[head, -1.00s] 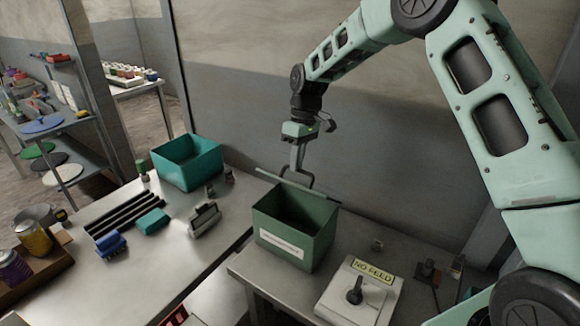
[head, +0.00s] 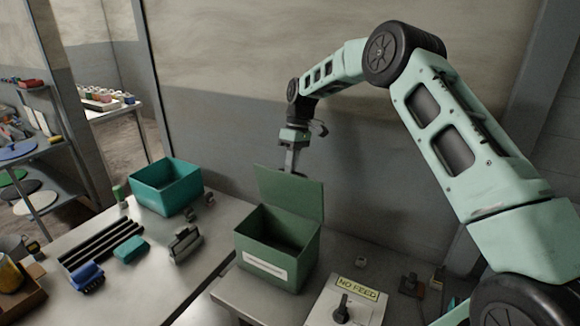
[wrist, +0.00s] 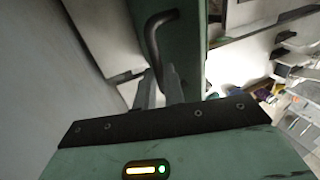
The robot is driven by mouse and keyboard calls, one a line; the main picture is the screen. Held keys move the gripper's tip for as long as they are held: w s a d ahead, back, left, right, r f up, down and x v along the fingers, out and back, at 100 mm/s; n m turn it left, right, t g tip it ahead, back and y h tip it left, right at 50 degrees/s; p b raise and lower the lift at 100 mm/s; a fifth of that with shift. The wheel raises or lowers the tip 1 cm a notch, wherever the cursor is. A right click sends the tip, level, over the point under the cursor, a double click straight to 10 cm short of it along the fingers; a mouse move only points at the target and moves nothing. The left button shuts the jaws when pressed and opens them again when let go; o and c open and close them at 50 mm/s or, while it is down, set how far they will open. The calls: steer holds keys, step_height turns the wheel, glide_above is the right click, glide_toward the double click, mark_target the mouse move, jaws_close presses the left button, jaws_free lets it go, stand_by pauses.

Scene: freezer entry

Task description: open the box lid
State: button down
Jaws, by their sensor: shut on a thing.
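The green box (head: 272,268) with a white label stands on the table, its top open and its inside dark. Its green lid (head: 291,194) stands up roughly vertical at the box's back edge. My gripper (head: 288,168) is behind the lid's upper edge, its fingertips partly hidden by the lid. In the wrist view, my gripper (wrist: 160,86) has its narrow fingers at the dark bent handle (wrist: 154,38) on the outer face of the lid (wrist: 187,45), shut on that handle.
A panel marked NO FEED (head: 357,289) with a black knob sits at the box's right front. A teal open bin (head: 167,193) stands on the left table among rods and small blocks. The wall rises close behind the lid.

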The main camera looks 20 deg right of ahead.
steer(key=shift+w+d+f, duration=0.15)
steer(key=shift+d+f, duration=0.35)
steer(key=shift+d, duration=0.25)
steer(key=c, duration=1.5)
jaws_free()
steer(key=shift+w+f, duration=0.15)
steer(key=shift+w+r, duration=0.1)
steer(key=shift+r, duration=0.15)
steer(key=b+v, duration=0.2)
steer(key=v, duration=0.5)
steer(key=shift+a+r+b, duration=0.1)
steer(key=shift+r+b, duration=0.05)
steer(key=shift+b, duration=0.25)
